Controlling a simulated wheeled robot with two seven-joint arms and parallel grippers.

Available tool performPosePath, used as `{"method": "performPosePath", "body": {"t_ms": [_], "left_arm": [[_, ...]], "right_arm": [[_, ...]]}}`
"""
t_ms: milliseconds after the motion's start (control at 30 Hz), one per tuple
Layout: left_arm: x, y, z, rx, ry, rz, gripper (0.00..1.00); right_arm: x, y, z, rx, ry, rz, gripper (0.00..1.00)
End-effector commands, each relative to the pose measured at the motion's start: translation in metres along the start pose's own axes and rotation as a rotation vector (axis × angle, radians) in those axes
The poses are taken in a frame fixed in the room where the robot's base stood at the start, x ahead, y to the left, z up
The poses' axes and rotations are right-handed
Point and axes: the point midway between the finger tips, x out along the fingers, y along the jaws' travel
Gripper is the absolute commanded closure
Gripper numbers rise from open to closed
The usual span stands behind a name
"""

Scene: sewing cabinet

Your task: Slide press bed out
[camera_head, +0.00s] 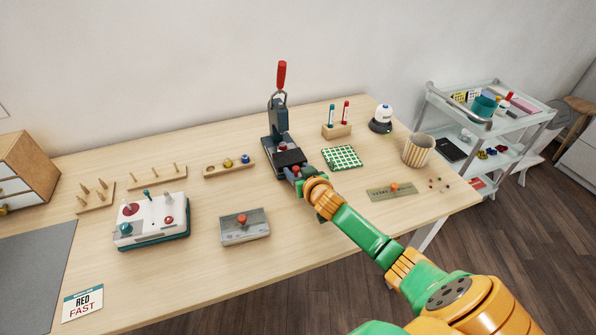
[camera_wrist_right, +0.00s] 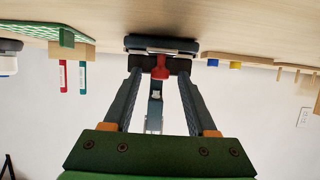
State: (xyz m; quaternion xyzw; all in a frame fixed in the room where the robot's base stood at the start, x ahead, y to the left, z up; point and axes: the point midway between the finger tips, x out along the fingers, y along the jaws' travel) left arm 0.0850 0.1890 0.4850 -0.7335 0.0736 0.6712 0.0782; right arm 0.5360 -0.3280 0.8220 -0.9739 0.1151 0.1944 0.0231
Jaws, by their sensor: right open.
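The dark press (camera_head: 279,125) with a red lever handle (camera_head: 281,75) stands upright at the back of the table. My right gripper (camera_head: 291,166) is at the press's front, low over its base, and hides part of the bed there. In the right wrist view, which is upside down, my right gripper (camera_wrist_right: 160,75) is open. Its two fingers reach to either side of a red knob (camera_wrist_right: 160,67) at the press front, with gaps visible on both sides. The dark press base (camera_wrist_right: 161,44) lies just beyond the fingertips. My left gripper is out of view.
A green checkered mat (camera_head: 342,157), a wooden marker holder (camera_head: 337,130) and a striped cup (camera_head: 417,150) stand right of the press.

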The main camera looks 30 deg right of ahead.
Motion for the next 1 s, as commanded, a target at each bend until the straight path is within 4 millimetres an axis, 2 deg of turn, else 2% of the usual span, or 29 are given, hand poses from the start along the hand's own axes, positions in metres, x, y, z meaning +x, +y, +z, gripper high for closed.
{"method": "performPosePath", "body": {"t_ms": [67,200,267,300,1000], "left_arm": [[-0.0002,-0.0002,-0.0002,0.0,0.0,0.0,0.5],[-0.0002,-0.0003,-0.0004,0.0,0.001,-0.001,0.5],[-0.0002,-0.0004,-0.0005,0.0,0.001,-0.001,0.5],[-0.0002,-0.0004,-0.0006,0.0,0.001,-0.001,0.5],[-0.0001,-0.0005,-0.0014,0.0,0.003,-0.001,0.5]], "right_arm": [[-0.0002,0.0,0.0,0.0,0.0,0.0,0.42],[-0.0003,0.0001,0.0001,0.0,0.0,0.0,0.8],[-0.0003,0.0001,0.0001,0.0,0.0,0.0,0.96],[-0.0004,0.0001,0.0001,0.0,0.0,0.0,1.0],[-0.0004,0.0,0.0003,0.0,-0.001,0.0,1.0]]}}
